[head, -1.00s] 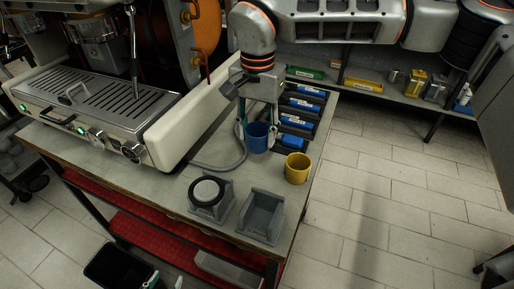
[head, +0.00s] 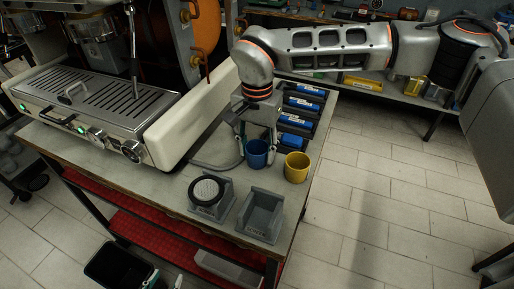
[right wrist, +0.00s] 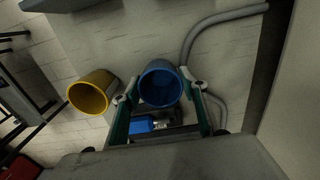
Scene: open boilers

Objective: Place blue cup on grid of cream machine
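The blue cup (head: 257,155) is between the fingers of my right gripper (head: 257,148) near the table's right side. In the right wrist view, both fingertips (right wrist: 160,80) meet the sides of the blue cup (right wrist: 160,90), whose open mouth shows. I cannot tell whether its base touches the table. The cream machine (head: 190,115) stands at the left, with a slatted metal grid (head: 122,92) on top of its base. The grid is clear apart from a small handled piece. My left gripper (head: 164,281) shows only its separated fingertips at the bottom edge.
A yellow cup (head: 297,168) stands just right of the blue one; it also shows in the wrist view (right wrist: 92,92). Two grey holders (head: 262,215) sit at the table's front, one with a round black-rimmed piece (head: 207,190). Blue-labelled bins (head: 300,105) and a grey hose (head: 215,167) are close by.

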